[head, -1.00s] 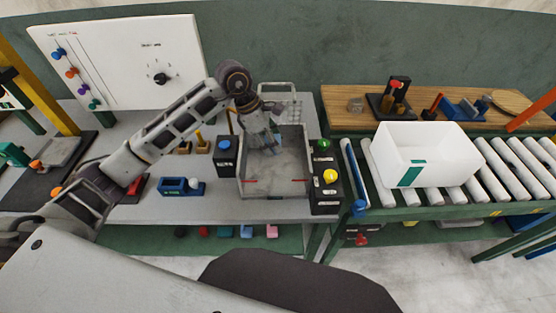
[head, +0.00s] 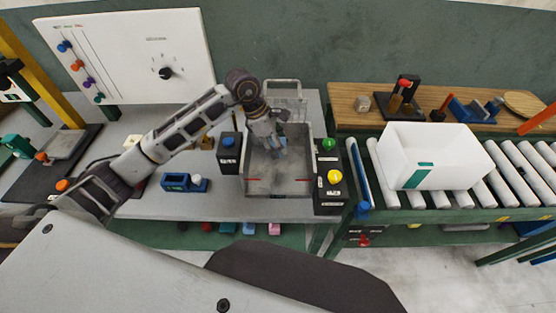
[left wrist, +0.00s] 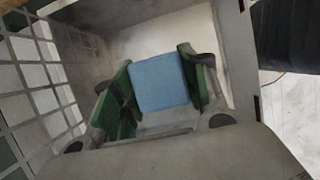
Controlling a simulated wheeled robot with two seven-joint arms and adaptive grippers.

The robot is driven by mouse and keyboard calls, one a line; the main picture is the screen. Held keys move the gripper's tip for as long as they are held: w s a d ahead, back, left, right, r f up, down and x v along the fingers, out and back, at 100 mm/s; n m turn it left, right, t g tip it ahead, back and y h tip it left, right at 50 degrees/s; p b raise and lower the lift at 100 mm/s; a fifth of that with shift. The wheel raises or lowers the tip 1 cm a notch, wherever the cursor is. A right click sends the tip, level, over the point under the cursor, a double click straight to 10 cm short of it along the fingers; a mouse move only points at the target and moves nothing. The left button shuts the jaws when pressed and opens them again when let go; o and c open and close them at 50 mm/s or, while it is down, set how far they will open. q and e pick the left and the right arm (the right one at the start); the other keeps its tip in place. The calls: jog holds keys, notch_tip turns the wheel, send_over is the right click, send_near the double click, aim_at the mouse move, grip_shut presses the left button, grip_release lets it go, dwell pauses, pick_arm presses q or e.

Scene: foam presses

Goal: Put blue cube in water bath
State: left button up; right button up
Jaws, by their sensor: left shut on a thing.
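The water bath (head: 262,188) is a grey, open-topped tank on the bench, between dark control boxes. My left gripper (head: 274,150) reaches down inside it from above. In the left wrist view, its green-padded fingers (left wrist: 157,84) are shut on the light blue cube (left wrist: 158,72), one on each side. The bath's pale inner wall (left wrist: 205,35) and floor surround the cube. In the head view the cube is mostly hidden by the gripper. I cannot tell whether the cube touches the floor. My right gripper is in neither view.
A box with a blue button (head: 228,141) stands left of the bath; a box with green and yellow buttons (head: 334,176) stands right. A wire rack (head: 284,92) is behind it. A white bin (head: 440,155) sits on the roller conveyor. A blue holder (head: 183,182) lies front left.

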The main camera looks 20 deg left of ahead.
pick_arm(q)
jog(key=shift+f, duration=1.9)
jog(key=shift+f, duration=0.1)
jog(key=shift+f+p, duration=0.5)
jog(key=shift+f, duration=1.25)
jog(key=shift+f, duration=0.15)
jog(key=o, duration=0.9)
jog(key=b+v, duration=0.1)
jog(key=v, duration=1.1)
